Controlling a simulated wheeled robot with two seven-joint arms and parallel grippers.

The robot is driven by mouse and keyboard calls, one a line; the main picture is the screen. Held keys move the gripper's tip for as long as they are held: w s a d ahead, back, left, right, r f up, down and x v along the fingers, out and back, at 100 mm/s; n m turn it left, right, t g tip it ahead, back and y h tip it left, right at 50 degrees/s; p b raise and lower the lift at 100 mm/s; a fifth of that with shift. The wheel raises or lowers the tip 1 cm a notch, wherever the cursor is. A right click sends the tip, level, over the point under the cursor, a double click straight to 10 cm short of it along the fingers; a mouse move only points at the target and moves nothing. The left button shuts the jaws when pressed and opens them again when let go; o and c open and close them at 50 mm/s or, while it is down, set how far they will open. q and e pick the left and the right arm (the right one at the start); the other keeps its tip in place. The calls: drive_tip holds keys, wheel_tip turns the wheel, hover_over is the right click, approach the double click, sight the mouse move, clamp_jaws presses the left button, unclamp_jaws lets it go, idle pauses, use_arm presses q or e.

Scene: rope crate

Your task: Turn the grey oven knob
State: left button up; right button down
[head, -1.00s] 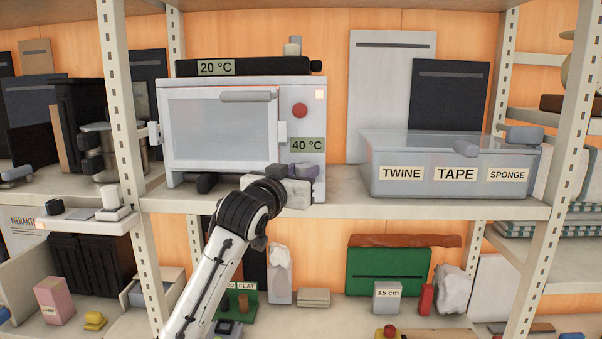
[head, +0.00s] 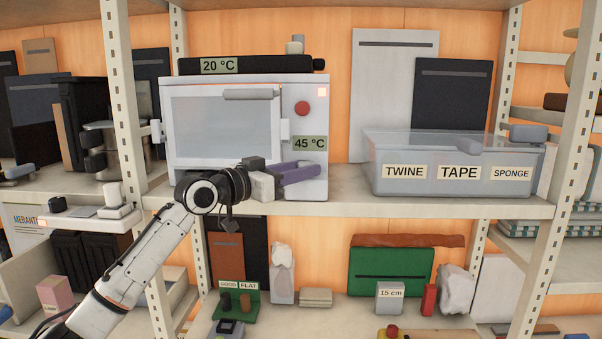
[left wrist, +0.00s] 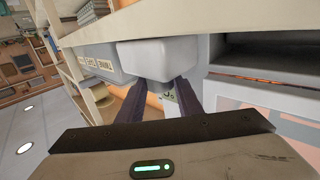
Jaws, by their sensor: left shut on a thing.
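The white oven (head: 222,85) stands on the shelf, with a green display (head: 310,143) reading 45 °C on its front right. My left gripper (head: 305,172) is at the oven's lower right front, just below the display. Its purple-grey fingers hide the knob in the head view. In the left wrist view, a pale grey block, seemingly the grey knob (left wrist: 158,58), sits at the ends of the two fingers, and my left gripper (left wrist: 160,88) is shut on it. A second label (head: 219,65) on top reads 20 °C. My right gripper is not in view.
A red button (head: 302,108) is above the display. A clear-lidded bin (head: 420,187) labelled TWINE, TAPE and SPONGE stands to the right on the same shelf. A metal pot (head: 128,155) is left of the oven. The shelf edge (head: 345,206) runs just below the gripper.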

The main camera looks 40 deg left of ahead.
use_arm(q)
drive_tip(key=shift+m+h, duration=0.3)
drive_tip(key=shift+h, duration=0.2)
drive_tip(key=o, duration=1)
drive_tip(key=shift+o, duration=0.2)
drive_tip(key=shift+y, duration=0.3)
